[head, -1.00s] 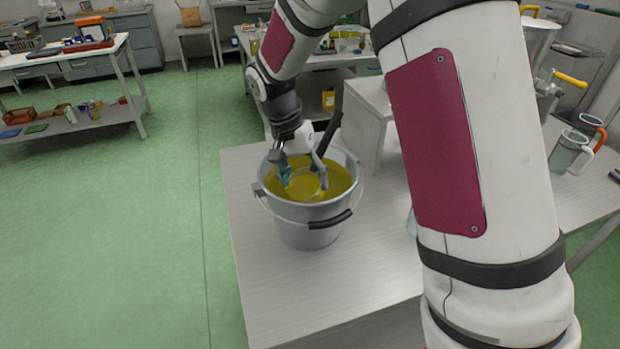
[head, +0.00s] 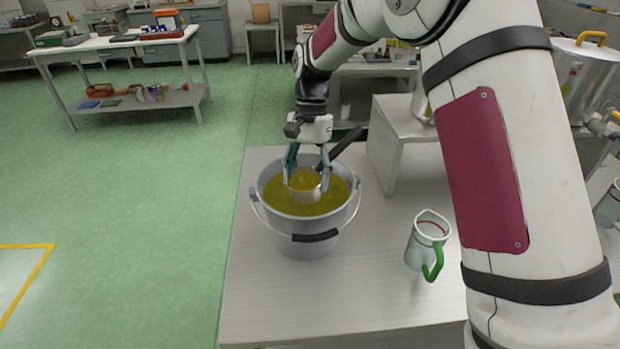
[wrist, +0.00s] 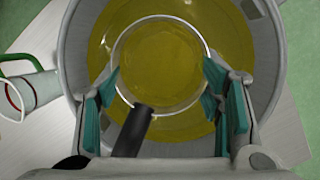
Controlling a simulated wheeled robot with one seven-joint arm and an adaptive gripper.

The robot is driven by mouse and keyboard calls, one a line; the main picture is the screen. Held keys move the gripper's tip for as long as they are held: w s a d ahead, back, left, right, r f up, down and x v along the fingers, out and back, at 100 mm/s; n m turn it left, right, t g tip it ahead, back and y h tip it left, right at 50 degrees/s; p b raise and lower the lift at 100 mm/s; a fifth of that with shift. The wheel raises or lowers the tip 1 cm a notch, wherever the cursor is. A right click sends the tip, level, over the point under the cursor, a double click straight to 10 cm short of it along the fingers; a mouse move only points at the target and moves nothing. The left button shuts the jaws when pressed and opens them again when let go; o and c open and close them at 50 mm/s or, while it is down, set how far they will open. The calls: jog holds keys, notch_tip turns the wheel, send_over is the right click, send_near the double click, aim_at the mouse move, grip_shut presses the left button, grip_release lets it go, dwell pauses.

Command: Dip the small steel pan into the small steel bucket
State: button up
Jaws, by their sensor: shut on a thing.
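The small steel bucket (head: 285,225) stands upright on the table and holds yellow-green liquid (head: 330,200). The small steel pan (head: 306,196) is inside the bucket's mouth, roughly level, with part of its wall showing at the liquid. Yellow-green liquid also shows inside its rim. My gripper (head: 307,181) is shut on the pan from above, with teal finger pads on either side of its rim. In the wrist view, the round pan (wrist: 160,62) lies between the pads, its dark handle (wrist: 133,130) pointing toward the gripper. The pan's underside is hidden.
A jug with a green handle (head: 428,240) stands on the table (head: 300,305) right of the bucket. A grey stand (head: 395,140) is behind it. A large steel pot (head: 585,75) is at far right. The table's front is clear.

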jog(key=shift+w+d+r+g+y, duration=0.1)
jog(key=shift+d+r+g+y, duration=0.1)
jog(key=shift+r, duration=0.3)
jog(key=shift+w+d+r+g+y, duration=0.1)
jog(key=shift+r+y, duration=0.1)
jog(key=shift+r, duration=0.25)
notch_tip(320, 180, up, 7)
dwell(0.7)
jog(key=shift+s+a, duration=0.1)
